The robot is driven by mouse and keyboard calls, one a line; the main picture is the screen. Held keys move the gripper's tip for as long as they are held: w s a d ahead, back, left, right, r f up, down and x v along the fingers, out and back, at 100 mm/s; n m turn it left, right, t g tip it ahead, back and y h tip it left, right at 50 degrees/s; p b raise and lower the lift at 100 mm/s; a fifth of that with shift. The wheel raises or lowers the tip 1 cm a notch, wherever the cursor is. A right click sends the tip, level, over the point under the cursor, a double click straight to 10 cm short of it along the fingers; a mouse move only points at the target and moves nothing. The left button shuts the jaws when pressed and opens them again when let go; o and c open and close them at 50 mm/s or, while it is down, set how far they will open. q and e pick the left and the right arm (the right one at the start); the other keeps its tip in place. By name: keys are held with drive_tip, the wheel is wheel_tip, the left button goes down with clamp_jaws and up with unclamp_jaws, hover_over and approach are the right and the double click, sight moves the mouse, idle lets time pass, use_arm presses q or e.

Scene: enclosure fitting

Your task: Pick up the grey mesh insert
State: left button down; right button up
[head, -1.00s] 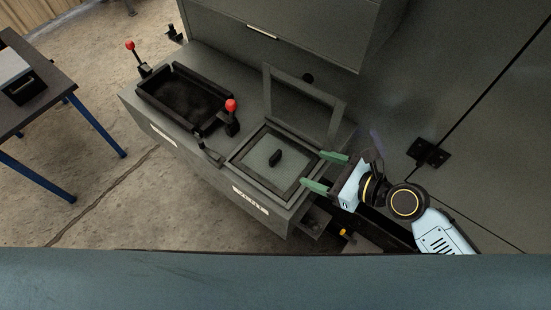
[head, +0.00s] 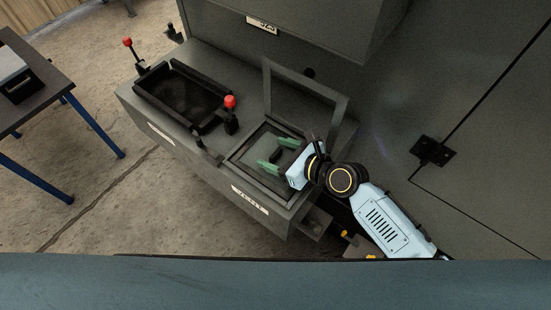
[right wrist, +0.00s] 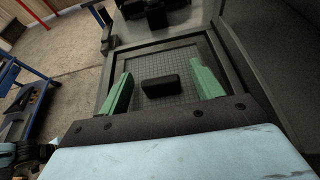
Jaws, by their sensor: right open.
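The grey mesh insert (right wrist: 184,58) lies flat inside a dark square frame on the bench. A black block-shaped handle (right wrist: 162,86) stands at its middle. In the head view the insert (head: 252,153) is partly covered by my right gripper. My right gripper (head: 279,153) is open, with its green fingers over the insert. In the right wrist view the fingers (right wrist: 162,84) stand apart on either side of the handle, with clear space between each finger and it. Whether the fingertips touch the mesh cannot be told. My left gripper is not in view.
A raised open frame (head: 342,118) stands behind the insert, close to my right gripper. A black tray (head: 151,88) with red-knobbed clamps (head: 230,102) sits to the left on the bench. A cabinet wall (head: 400,100) rises at the right. A blue-legged table (head: 50,105) stands far left.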

drive_tip(key=shift+w+a+f, duration=0.1)
drive_tip(key=shift+w+a, duration=0.1)
drive_tip(key=c, duration=1.2)
drive_tip(key=shift+o, duration=0.2)
